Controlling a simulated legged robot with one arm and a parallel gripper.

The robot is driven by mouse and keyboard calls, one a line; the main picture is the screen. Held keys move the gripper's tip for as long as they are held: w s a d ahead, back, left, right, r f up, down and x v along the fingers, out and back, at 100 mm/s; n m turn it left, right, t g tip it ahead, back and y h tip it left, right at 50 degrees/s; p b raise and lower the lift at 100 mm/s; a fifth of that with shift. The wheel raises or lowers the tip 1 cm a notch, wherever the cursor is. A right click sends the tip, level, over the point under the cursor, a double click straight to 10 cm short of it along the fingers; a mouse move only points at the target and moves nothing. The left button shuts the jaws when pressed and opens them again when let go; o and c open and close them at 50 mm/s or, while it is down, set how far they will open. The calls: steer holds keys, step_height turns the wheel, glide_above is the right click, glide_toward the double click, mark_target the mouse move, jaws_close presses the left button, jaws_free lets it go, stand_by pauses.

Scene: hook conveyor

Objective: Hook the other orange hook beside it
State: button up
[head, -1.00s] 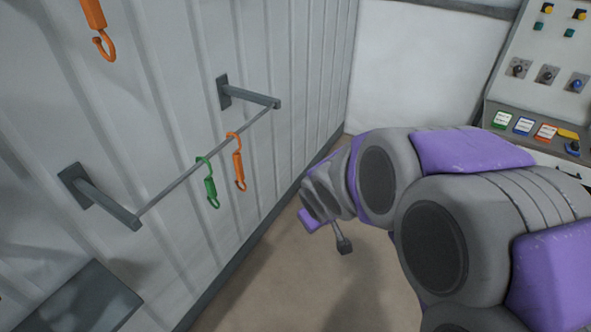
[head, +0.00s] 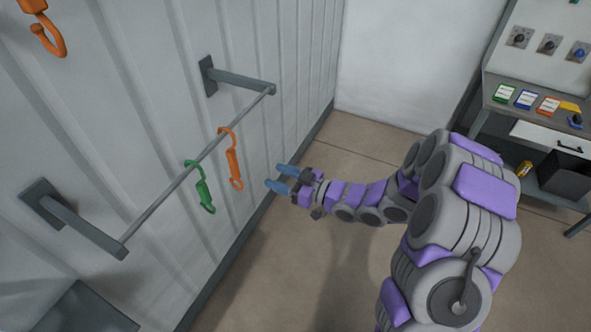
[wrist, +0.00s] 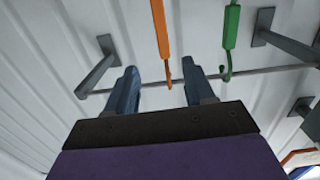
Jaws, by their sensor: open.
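An orange hook (head: 233,165) hangs from the grey rail (head: 165,196) on the wall, beside a green hook (head: 203,188). Another orange hook (head: 45,28) shows at the top left, cut off by the frame edge. My gripper (head: 279,177) is open and empty, to the right of the hanging orange hook and apart from it, fingers toward the wall. In the wrist view an orange hook (wrist: 161,30) and a green hook (wrist: 231,28) show beyond my fingers (wrist: 162,92), with the orange one's end between the fingertips in the picture.
Grey brackets (head: 238,80) hold the rail off the ribbed wall. A dark grey surface (head: 80,310) is at the bottom left. A workbench (head: 550,115) with coloured cards and knobs stands at the right. The floor (head: 290,270) below is clear.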

mark_target(235, 156)
steer(key=shift+y, duration=0.4)
steer(key=b+x, duration=0.2)
steer(key=x, duration=1.5)
steer(key=shift+r+b, duration=0.1)
steer(key=shift+b, duration=0.3)
jaws_close()
stand_by(0.5)
steer(key=shift+r, duration=0.1)
steer(key=shift+r+p, duration=0.7)
steer(key=shift+p, duration=0.6)
